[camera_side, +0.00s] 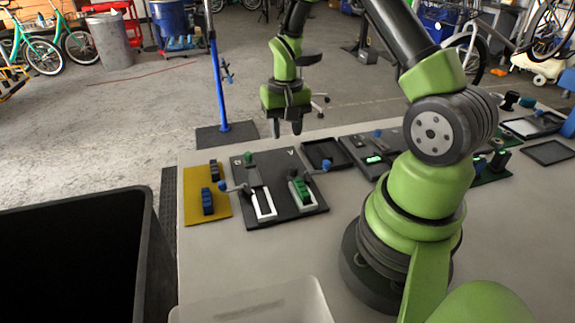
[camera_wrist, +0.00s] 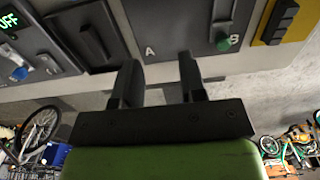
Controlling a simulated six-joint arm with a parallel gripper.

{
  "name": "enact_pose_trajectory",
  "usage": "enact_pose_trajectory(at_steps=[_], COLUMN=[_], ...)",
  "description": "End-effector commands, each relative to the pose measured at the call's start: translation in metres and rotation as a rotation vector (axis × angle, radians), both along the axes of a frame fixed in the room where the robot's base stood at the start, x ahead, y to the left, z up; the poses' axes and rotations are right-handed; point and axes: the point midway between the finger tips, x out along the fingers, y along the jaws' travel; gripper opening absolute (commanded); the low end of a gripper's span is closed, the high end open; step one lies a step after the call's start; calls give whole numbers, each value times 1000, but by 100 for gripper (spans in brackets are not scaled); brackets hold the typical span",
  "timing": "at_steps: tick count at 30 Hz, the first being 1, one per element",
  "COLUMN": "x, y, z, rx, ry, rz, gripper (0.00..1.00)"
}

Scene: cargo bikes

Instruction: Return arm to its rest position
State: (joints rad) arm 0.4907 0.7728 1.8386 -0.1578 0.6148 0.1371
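My gripper (camera_side: 286,128) hangs in the air with its fingers pointing down, near the far edge of the light grey table (camera_side: 240,292). Its two dark fingers are apart with nothing between them. They also show in the wrist view (camera_wrist: 158,80), apart and empty. In the side view the gripper is above and behind the black panel (camera_side: 274,212), which has white-framed slots and blue and green knobs. The panel also shows in the wrist view (camera_wrist: 172,28), with the letters A and B. The gripper touches nothing that I can see.
A large black bin (camera_side: 150,225) stands at the left. A blue post (camera_side: 217,80) rises behind the table.

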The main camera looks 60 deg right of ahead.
Motion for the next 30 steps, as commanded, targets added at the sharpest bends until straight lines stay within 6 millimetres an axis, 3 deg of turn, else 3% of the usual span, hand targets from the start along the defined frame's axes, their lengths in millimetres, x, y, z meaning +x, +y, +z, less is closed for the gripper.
enact_pose_trajectory(at_steps=[11,14,17,22,30], x=[3,5,8,1,-47], y=[-3,2,14,53,120], z=[3,13,41,108,188], rx=[0,-6,-19,-38,-32], ry=[-1,-18,-63,-184,-390], rz=[0,10,36,107,237], gripper=[38,38,38,38,38])
